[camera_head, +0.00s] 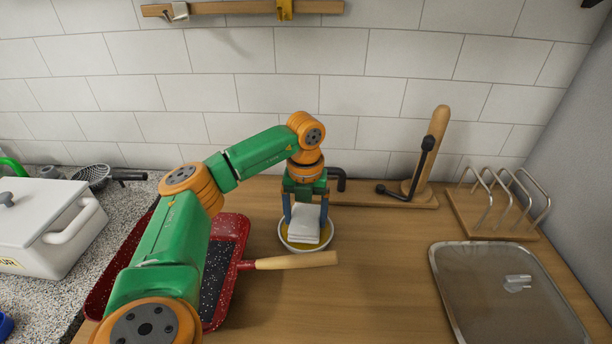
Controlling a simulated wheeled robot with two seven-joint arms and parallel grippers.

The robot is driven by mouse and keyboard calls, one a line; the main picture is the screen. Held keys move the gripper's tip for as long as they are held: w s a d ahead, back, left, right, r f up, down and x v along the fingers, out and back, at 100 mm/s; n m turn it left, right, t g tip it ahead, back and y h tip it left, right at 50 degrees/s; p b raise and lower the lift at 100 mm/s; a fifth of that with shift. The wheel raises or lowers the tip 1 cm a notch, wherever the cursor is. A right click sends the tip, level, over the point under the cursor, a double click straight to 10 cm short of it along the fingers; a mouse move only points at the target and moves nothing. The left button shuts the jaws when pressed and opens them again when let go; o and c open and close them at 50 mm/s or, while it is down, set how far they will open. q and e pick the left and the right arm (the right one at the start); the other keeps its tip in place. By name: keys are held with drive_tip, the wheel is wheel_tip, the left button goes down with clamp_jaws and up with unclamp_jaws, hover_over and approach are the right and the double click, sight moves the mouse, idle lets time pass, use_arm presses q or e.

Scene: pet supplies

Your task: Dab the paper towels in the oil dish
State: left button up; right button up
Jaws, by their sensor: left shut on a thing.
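My left gripper (306,211) points down at the back middle of the wooden counter. It is shut on a folded stack of white paper towels (304,224), with a finger on each side. The oil dish (284,240) is a small round white dish with yellow oil inside. It stands on the counter directly under the towels. The lower edge of the towels is within the dish outline and appears to be at the oil, though exact contact is hard to tell. My right gripper is not in view.
A red speckled pan (228,256) with a wooden handle (296,261) lies left of and in front of the dish. A wooden stand with a black lever (436,142), a wire rack (500,205) and a metal tray (490,300) stand right. A white pot (40,225) stands left.

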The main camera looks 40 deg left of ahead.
sight(305, 218)
use_arm(q)
drive_tip(key=shift+r, duration=0.1)
idle(0.5)
drive_tip(key=shift+f, duration=0.55)
drive_tip(key=shift+s, duration=0.1)
idle(1.2)
drive_tip(key=shift+d, duration=0.1)
wheel_tip(305, 218, up, 7)
drive_tip(key=p, duration=0.7)
drive_tip(key=shift+r, duration=0.1)
